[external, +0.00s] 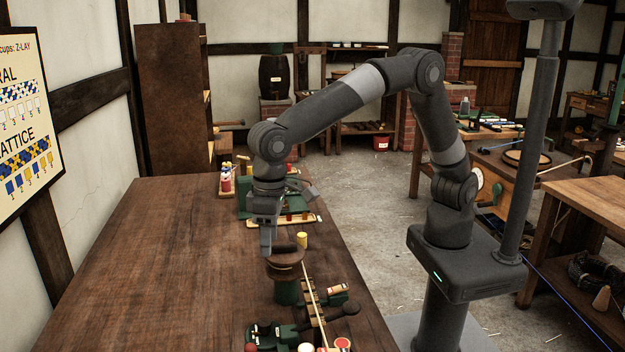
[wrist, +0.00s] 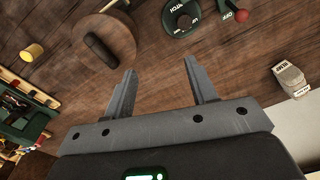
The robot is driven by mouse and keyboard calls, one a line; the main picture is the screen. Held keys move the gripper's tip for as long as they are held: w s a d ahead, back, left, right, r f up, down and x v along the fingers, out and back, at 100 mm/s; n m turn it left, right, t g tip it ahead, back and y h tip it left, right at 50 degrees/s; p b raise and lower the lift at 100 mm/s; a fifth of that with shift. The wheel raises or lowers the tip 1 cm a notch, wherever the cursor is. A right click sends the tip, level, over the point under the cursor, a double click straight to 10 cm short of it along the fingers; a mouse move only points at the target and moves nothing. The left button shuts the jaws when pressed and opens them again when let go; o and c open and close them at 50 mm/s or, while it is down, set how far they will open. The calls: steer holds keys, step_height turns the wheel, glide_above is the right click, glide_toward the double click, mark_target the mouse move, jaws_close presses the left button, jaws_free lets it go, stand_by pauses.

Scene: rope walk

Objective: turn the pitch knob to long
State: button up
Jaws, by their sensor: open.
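The pitch knob (wrist: 183,20) is a dark round knob on a green base with white lettering, at the top edge of the wrist view and partly cut off. Its pointer setting is too small to read. My gripper (wrist: 165,82) is open and empty, its fingertips below the knob in that picture and apart from it. In the external view my gripper (external: 267,246) points down over the bench, beside a round wooden top (external: 285,258) on a green stand. I cannot clearly pick out the knob there.
The wooden disc with a dark bar handle (wrist: 103,45) lies left of the knob in the wrist view. A red ball lever (wrist: 241,15) is right of it, a labelled block (wrist: 290,80) farther right. A yellow cylinder (external: 302,240) stands nearby. The bench's left side (external: 150,270) is clear.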

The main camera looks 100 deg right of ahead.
glide_toward(265, 321)
steer(key=shift+g, duration=0.3)
steer(key=f, duration=0.8)
steer(key=shift+w+a+f, duration=0.15)
steer(key=shift+w+f, duration=0.15)
steer(key=shift+f, duration=0.1)
steer(key=shift+c, duration=0.2)
steer(key=c, duration=0.9)
